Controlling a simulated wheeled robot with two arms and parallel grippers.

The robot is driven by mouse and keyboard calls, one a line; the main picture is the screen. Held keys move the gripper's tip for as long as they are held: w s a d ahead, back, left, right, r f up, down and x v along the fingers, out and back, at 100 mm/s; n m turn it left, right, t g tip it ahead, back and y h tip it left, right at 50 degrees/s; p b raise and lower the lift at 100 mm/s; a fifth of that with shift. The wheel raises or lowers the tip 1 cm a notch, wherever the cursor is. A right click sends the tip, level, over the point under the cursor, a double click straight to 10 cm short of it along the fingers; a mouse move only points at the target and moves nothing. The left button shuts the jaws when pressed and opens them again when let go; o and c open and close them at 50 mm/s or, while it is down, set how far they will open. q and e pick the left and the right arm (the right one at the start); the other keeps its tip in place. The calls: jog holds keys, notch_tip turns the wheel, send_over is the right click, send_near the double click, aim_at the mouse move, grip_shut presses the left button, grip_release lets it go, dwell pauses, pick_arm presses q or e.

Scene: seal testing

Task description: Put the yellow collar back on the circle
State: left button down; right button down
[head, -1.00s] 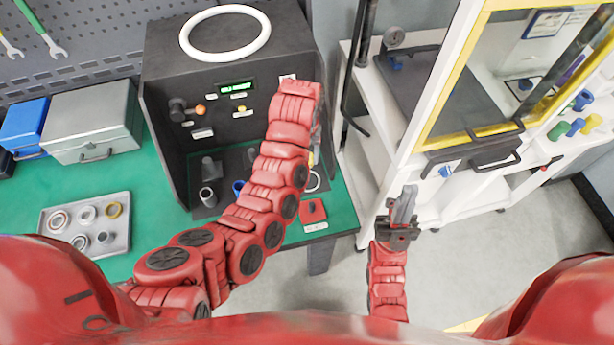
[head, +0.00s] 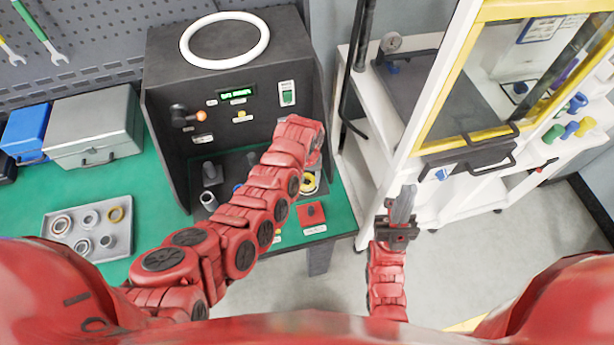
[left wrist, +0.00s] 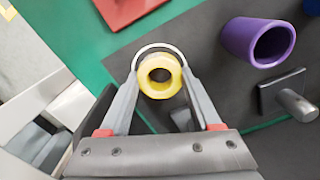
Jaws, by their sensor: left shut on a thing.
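The yellow collar (left wrist: 160,76) is held between the fingertips of my left gripper (left wrist: 159,80) in the left wrist view. The white circle (left wrist: 160,47) on the dark mat shows as an arc around the collar's upper side. The collar covers or hides the rest of it. I cannot tell if the collar touches the mat. In the head view the collar (head: 309,183) shows below the end of my left arm, and my left fingers are mostly hidden. My right gripper (head: 407,193) hangs empty in front of the white shelves, its fingers close together.
A purple cup (left wrist: 258,42) and a grey peg (left wrist: 296,104) stand near the collar. The dark test box (head: 165,60) rises behind. A tray of rings (head: 75,243) sits at the left.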

pick_arm(q)
jog(key=shift+f, duration=0.2)
jog(key=shift+c, duration=0.5)
grip_release()
jog(key=shift+r, duration=0.1)
